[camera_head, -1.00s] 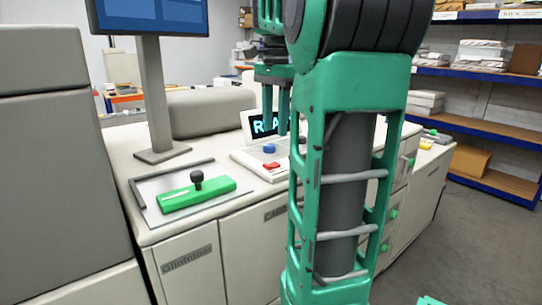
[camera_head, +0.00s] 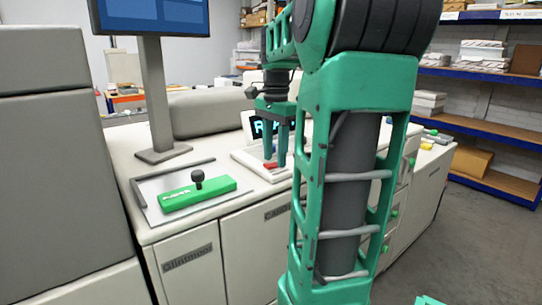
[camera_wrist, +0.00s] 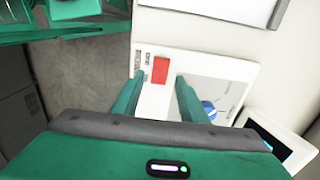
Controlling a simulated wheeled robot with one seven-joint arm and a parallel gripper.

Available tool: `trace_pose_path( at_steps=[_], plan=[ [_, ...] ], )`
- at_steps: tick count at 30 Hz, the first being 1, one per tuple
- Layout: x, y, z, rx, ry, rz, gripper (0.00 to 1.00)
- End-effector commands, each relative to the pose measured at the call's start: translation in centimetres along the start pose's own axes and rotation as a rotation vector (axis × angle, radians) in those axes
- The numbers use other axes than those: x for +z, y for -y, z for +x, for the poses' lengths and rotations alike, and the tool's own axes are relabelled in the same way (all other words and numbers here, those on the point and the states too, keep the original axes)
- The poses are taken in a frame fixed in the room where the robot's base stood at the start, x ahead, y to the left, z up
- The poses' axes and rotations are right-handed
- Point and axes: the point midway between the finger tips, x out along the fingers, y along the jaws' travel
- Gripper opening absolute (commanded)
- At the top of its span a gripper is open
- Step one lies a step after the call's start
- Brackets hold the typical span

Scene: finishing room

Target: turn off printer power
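The printer's white control panel (camera_head: 243,156) sits on the pale machine top, and also shows in the wrist view (camera_wrist: 149,103). On it are a red button (camera_head: 271,165) and a blue round button. The red button (camera_wrist: 160,70) is plain in the wrist view, between and just beyond the fingertips. The blue button (camera_wrist: 208,107) is partly covered by a finger there and hidden in the head view. My gripper (camera_head: 275,160) points down over the panel, its fingers apart and empty. Whether it touches the panel cannot be told. A dark display (camera_head: 257,128) with lit letters stands behind, partly covered.
A green block with a black knob (camera_head: 197,195) lies on a plate to the left. A monitor (camera_head: 152,16) on a stand (camera_head: 152,100) rises behind it. Shelves (camera_head: 480,125) with paper stacks stand at the right. My arm hides the middle of the machine.

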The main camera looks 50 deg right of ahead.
Motion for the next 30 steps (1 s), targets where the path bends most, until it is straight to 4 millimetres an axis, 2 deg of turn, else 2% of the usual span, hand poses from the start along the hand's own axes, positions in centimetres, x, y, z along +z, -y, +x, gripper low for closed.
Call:
trace_pose_path(
  at_steps=[11,16,30],
  plan=[
    [0.04,-0.02,0.56,0.0,0.001,-0.001,0.39],
    [0.03,0.0,0.55,0.0,0.0,-0.001,0.01],
    [0.41,0.4,0.54,-0.007,-0.07,-0.004,0.0]
  ],
)
